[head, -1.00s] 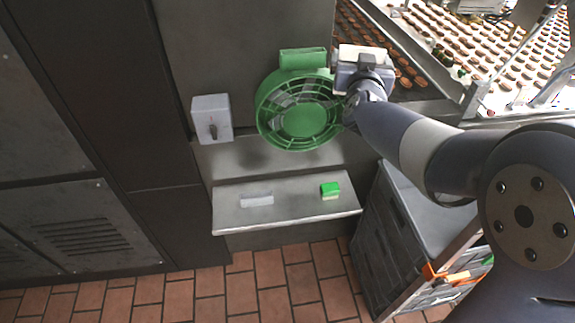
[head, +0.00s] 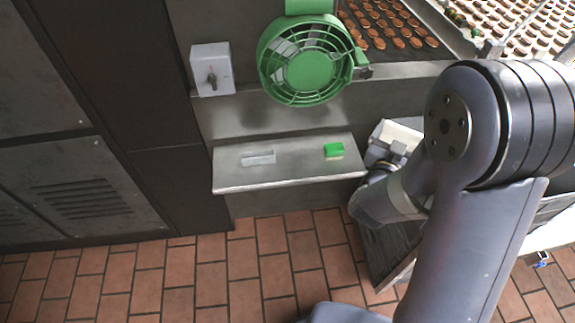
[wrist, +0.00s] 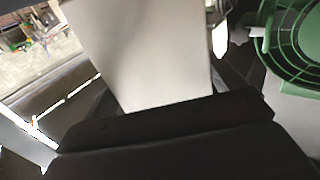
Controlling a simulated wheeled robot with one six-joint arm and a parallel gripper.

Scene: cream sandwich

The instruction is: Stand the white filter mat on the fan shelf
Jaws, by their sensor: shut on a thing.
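The white filter mat (head: 402,132) is a pale flat piece held in my gripper (head: 390,148), just right of the shelf's right end in the head view. In the wrist view the mat (wrist: 145,50) fills the upper middle as a plain pale sheet rising from the dark jaws (wrist: 165,120). The jaws are shut on its lower edge, which they hide. The fan shelf (head: 295,172) is a grey metal ledge below the green fan (head: 308,68). A pale grey strip (head: 258,157) lies on its left part, and a small green block (head: 334,151) on its right.
A grey switch box (head: 212,70) is on the wall left of the fan. A conveyor with brown biscuits (head: 390,25) runs at the upper right. A dark crate stack (head: 385,250) stands below the gripper. The shelf middle is clear.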

